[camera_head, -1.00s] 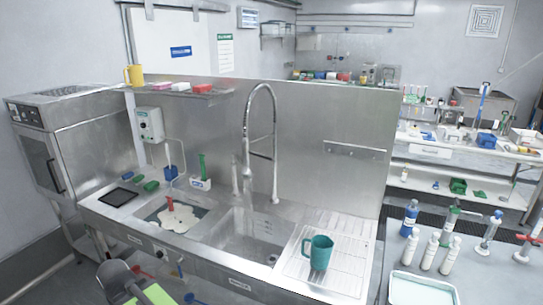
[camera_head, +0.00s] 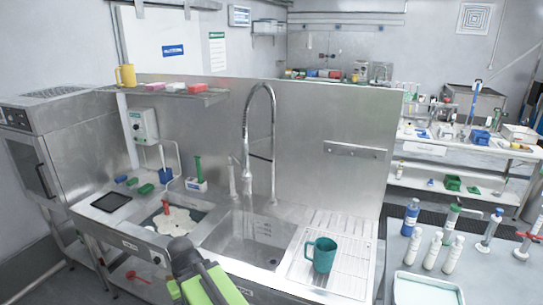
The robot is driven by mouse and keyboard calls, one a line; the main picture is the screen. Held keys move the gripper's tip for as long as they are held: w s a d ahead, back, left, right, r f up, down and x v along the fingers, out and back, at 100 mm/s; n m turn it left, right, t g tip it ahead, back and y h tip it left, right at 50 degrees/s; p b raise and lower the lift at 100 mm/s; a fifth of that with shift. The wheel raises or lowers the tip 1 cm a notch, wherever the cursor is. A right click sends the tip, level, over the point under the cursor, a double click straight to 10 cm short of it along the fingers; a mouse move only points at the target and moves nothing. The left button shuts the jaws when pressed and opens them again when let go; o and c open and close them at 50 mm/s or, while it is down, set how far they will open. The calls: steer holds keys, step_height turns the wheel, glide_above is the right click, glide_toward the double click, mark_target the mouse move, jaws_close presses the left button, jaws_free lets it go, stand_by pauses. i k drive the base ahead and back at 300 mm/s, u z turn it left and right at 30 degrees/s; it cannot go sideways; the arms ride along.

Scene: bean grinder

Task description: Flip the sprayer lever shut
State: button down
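The sprayer (camera_head: 247,125) is a tall chrome spring-neck tap standing behind the sink basin, its hose arching up and down to the right. A short upright metal fitting (camera_head: 233,178) with a small handle at its top stands just left of its base. I cannot make out which part is the lever or whether it is open or shut. My gripper end (camera_head: 190,268), dark grey and green, is at the bottom, over the sink counter's front edge. It is apart from the sprayer, in front of it and to its left. Its fingertips cannot be made out.
The empty sink basin (camera_head: 248,240) lies between my arm and the sprayer. A teal mug (camera_head: 320,254) stands on the drainboard (camera_head: 297,268) to the right. A red-handled item (camera_head: 166,208) stands in the left basin on a pale patch. A steel panel (camera_head: 315,120) rises behind the sprayer.

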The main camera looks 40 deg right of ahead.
mark_target(250, 154)
steer(key=i, duration=1)
